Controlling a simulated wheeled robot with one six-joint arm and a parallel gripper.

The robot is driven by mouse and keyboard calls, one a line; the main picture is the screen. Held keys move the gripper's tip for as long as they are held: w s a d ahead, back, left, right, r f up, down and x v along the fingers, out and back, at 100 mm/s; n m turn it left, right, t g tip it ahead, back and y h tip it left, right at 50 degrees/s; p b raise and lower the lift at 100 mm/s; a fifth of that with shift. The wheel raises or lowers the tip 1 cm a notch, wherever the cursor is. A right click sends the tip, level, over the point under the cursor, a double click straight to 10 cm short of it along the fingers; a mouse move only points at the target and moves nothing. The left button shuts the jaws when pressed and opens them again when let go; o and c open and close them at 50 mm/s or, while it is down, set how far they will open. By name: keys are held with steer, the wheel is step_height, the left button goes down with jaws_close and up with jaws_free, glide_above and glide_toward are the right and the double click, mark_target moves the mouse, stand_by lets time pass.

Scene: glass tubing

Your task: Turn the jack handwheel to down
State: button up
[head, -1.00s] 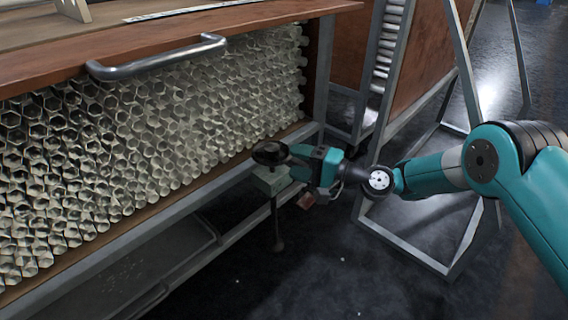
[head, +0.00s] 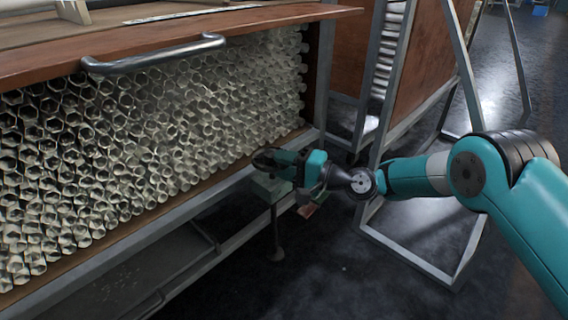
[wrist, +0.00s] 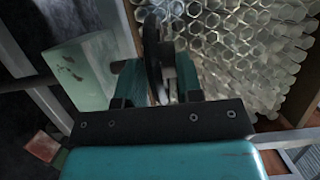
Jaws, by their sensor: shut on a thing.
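The jack's dark round handwheel (head: 266,159) sits at the front corner of the rack frame, on top of the jack's pale green housing (head: 268,187). The jack's leg (head: 276,240) runs down to a small foot near the floor. My gripper (head: 278,161) reaches in from the right and is shut on the handwheel's rim. In the wrist view the handwheel (wrist: 153,52) stands edge-on between the two teal fingers, with the green housing (wrist: 88,72) at the left. The gripper partly hides the wheel in the head view.
A rack of stacked glass tubes (head: 150,130) stands close behind the wheel, under a wooden top with a metal handle (head: 155,57). A small reddish piece (head: 307,209) shows just below my gripper. A grey metal frame (head: 420,262) stands to the right. Dark floor lies open in front.

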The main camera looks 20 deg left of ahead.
steer(key=t+p, duration=0.1)
steer(key=r+m+p, duration=0.1)
steer(key=shift+s+a+t+p, duration=0.1)
steer(key=shift+s+t+p, duration=0.15)
steer(key=shift+t+p, duration=0.15)
steer(key=shift+s+a+m+t+p, duration=0.15)
steer(key=shift+m+t+p, duration=0.4)
steer(key=shift+p, duration=0.3)
steer(key=shift+s+f+m+t+h+p, duration=0.15)
steer(key=shift+m+t+h+p, duration=0.5)
steer(key=shift+t+p, duration=0.5)
steer(key=shift+s+a+f+m+t+p, duration=0.1)
steer(key=shift+f+m+t+p, duration=0.15)
steer(key=shift+m+t, duration=0.35)
steer(key=o, duration=0.9)
